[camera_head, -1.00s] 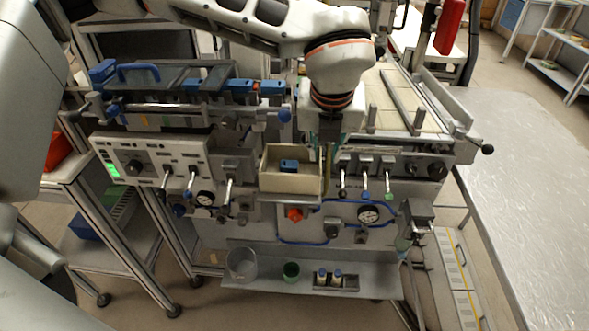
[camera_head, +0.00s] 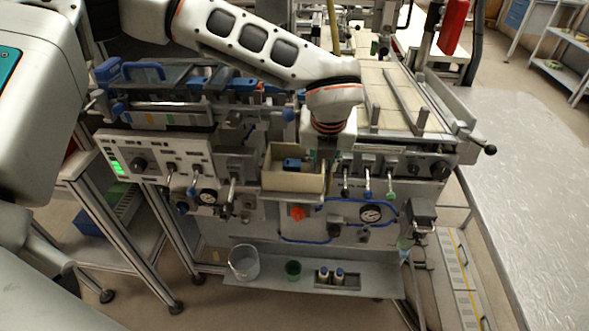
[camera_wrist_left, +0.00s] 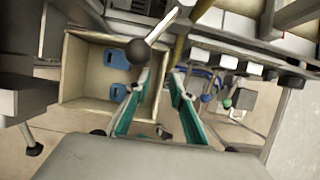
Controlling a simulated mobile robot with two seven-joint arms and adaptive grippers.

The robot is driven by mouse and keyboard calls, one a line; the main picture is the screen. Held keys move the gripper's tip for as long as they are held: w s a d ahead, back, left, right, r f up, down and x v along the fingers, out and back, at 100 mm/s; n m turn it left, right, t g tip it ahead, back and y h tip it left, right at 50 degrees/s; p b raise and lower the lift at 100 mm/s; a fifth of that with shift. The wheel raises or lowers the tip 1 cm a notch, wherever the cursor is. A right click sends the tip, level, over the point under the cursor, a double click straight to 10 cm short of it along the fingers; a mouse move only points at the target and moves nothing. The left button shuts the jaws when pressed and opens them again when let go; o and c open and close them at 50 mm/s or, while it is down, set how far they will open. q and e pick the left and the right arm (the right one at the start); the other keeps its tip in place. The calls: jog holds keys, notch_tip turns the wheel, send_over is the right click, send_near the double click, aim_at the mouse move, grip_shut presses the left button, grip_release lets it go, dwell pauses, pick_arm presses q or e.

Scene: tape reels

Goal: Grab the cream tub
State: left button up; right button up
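The cream tub (camera_head: 292,182) is an open rectangular box on the front of the machine, with blue pieces inside. It also shows in the left wrist view (camera_wrist_left: 72,72), seen from above. My left gripper (camera_head: 328,163) is at the tub's right end in the head view. In the left wrist view my left gripper (camera_wrist_left: 165,76) has its two teal fingers apart, one over the tub's inside and one beyond its right wall, with that wall between them. I cannot tell whether either finger touches the wall. My right gripper is not in view.
Levers and knobs (camera_head: 367,185) line the panel right of the tub, close to my gripper. A control box (camera_head: 155,160) is to its left. The floor at right is open.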

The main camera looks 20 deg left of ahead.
pick_arm(q)
jog(key=shift+f+b, duration=0.25)
jog(key=shift+b, duration=0.05)
dwell(0.5)
dwell(0.3)
grip_shut()
